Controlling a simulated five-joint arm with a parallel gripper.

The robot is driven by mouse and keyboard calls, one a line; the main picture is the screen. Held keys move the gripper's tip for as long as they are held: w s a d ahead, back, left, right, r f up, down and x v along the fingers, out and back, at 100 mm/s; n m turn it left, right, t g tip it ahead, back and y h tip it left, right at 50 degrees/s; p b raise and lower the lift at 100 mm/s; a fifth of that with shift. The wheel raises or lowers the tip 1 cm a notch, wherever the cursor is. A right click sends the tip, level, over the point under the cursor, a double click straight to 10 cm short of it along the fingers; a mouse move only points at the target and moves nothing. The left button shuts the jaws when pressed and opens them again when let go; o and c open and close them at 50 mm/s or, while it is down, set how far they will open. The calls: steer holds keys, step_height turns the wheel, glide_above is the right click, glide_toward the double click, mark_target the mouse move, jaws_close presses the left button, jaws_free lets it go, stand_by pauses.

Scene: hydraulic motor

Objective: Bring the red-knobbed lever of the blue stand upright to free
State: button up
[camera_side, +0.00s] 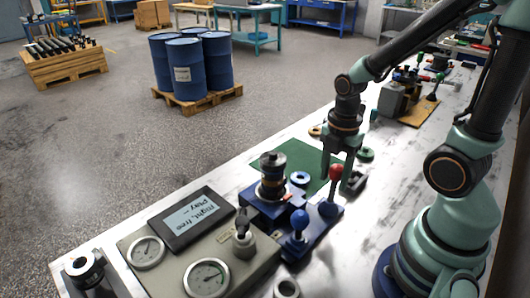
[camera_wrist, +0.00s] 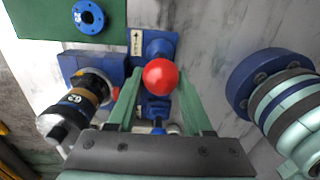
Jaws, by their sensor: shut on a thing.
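The red knob (camera_side: 335,172) tops a dark lever on the blue stand (camera_side: 325,222); the lever looks close to upright in the side view, with a slight lean to the right. My gripper (camera_side: 338,175) points down with its two green fingers on either side of the knob. In the wrist view the red knob (camera_wrist: 160,76) sits between the fingers (camera_wrist: 160,95), which are shut on it. The lever's shaft is mostly hidden below the knob there. A second lever with a blue knob (camera_side: 299,217) stands on the same stand, nearer the side camera.
A dark cylindrical motor (camera_side: 272,175) on a blue block stands close left of the levers. A panel with gauges (camera_side: 207,278) and a tilted display (camera_side: 192,218) lies further left. A green mat (camera_side: 300,160) lies behind. Blue drums (camera_side: 187,70) stand on the floor beyond.

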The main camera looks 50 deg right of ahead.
steer(key=o, duration=0.9)
steer(key=shift+c, duration=0.2)
steer(key=shift+r, duration=3)
steer(key=shift+w+a+r+m+t, duration=0.2)
steer(key=shift+w+r+m+t, duration=0.15)
steer(key=shift+m, duration=0.45)
steer(key=w+a+r+m+t, duration=0.1)
steer(key=r+m, duration=0.3)
steer(key=m, duration=0.4)
steer(key=w+a+r+m+t, duration=0.1)
steer(key=a+r+m+t, duration=0.2)
steer(key=m, duration=0.5)
steer(key=shift+w+a+r+t, duration=0.3)
steer(key=shift+w+r+t, duration=0.15)
steer(key=shift+r, duration=0.1)
